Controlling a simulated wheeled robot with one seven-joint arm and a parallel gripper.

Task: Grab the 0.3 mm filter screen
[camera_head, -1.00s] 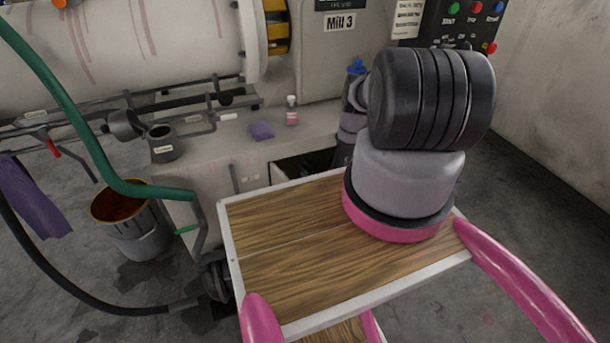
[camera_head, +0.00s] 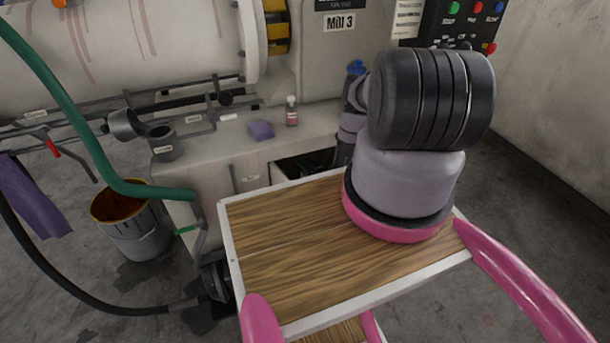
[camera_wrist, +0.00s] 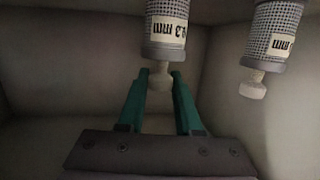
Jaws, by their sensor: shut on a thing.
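The 0.3 mm filter screen (camera_wrist: 167,27) shows in the wrist view as a grey mesh cylinder with a pale label and a rounded end knob. Its label reads "0.3 mm" upside down, and its top is cut off by the picture edge. My gripper (camera_wrist: 160,76) has green fingers, shut on the knob, one on each side. A second, similar mesh screen (camera_wrist: 273,38) stands to the right, apart from my fingers; only "mm" is readable on its label. In the head view my arm reaches down behind its own links at the mill, and my gripper and the screens are hidden.
Pale walls (camera_wrist: 60,60) surround the screens closely in the wrist view. In the head view a dark open recess (camera_head: 300,166) lies in the mill's base. A small bottle (camera_head: 291,111), a purple cloth (camera_head: 261,130) and a grey pot (camera_head: 163,143) stand on the ledge.

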